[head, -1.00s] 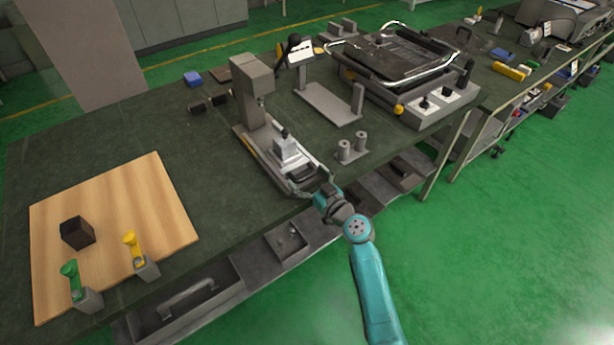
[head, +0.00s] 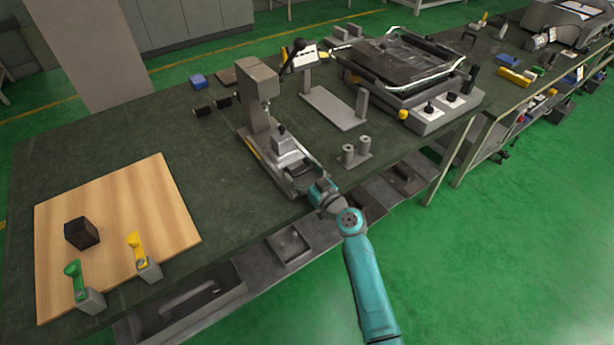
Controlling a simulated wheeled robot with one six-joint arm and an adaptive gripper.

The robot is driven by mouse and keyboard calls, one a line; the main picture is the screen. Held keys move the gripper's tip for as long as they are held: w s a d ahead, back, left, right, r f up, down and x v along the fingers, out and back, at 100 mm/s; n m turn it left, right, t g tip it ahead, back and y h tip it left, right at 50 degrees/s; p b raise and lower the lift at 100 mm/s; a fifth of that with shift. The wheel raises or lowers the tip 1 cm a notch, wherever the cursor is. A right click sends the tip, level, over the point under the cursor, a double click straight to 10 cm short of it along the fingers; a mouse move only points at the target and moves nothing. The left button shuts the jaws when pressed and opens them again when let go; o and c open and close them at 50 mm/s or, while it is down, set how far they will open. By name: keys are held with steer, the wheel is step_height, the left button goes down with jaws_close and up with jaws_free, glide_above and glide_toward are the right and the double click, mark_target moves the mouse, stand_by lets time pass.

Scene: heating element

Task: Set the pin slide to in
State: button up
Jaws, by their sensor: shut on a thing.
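The pin slide (head: 287,146) looks like a grey block with a dark knob on top, sitting on the narrow rail base of a grey press-like fixture (head: 258,95). My gripper (head: 307,186) is at the front end of that base, by a dark handle-like part (head: 299,174). It is shut on this front part of the slide. The fingertips are small and partly hidden by my wrist, so the exact contact is hard to see.
A wooden board (head: 110,210) with a dark block and green and yellow levers lies at left. Two grey posts (head: 356,154) stand close right of my gripper. A tray machine with chrome rails (head: 400,70) is behind. Drawers line the bench front.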

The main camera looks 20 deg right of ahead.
steer(key=shift+w, duration=0.1)
steer(key=o, duration=1.4)
steer(key=shift+o, duration=0.2)
steer(key=v, duration=1.2)
